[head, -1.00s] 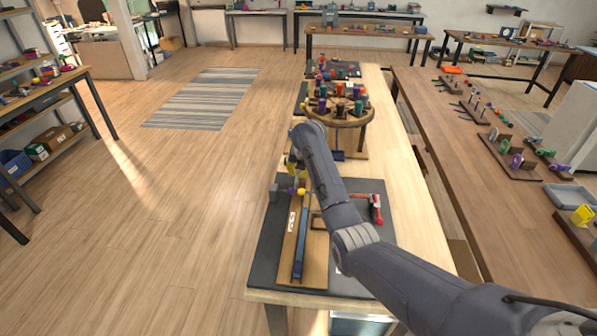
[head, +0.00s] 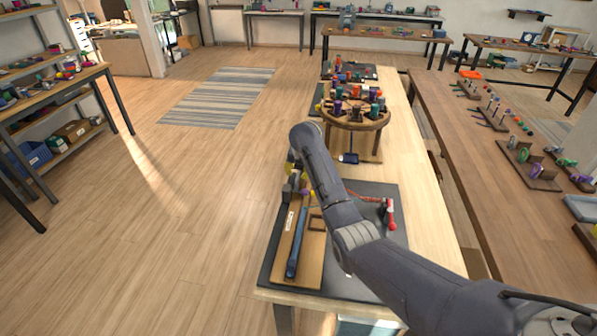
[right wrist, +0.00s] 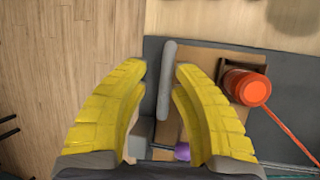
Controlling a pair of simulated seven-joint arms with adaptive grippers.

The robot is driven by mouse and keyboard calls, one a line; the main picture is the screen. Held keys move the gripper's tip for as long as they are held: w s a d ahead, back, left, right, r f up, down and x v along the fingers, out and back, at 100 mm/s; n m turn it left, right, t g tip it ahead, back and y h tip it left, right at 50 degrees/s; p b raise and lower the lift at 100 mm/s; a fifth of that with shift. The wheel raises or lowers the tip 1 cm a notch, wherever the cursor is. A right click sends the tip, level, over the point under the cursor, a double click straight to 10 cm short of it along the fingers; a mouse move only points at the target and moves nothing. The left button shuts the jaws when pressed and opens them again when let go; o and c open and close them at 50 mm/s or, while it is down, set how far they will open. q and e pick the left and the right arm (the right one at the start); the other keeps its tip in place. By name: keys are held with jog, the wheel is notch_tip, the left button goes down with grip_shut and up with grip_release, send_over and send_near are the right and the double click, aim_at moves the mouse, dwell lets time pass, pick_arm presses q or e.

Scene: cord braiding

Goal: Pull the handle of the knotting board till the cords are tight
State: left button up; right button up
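The knotting board (head: 313,262) is a light wooden board on a dark mat, with a long blue bar (head: 297,243) along it. A grey upright bar (right wrist: 167,80), which looks like the handle, shows in the right wrist view. It also seems to show as a small grey piece at the board's far end in the head view (head: 288,190). My right gripper (right wrist: 162,70) has its yellow fingers apart, one on each side of this bar, with a gap at the left finger. The right arm hides part of the board. A purple piece (right wrist: 182,152) lies between the fingers. My left gripper is out of view.
A round wooden stand (head: 352,120) with coloured spools stands beyond. The bench right of the mat is bare.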

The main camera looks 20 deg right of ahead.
jog(key=shift+o, duration=0.5)
jog(key=shift+d+r, duration=0.1)
jog(key=v, duration=1.2)
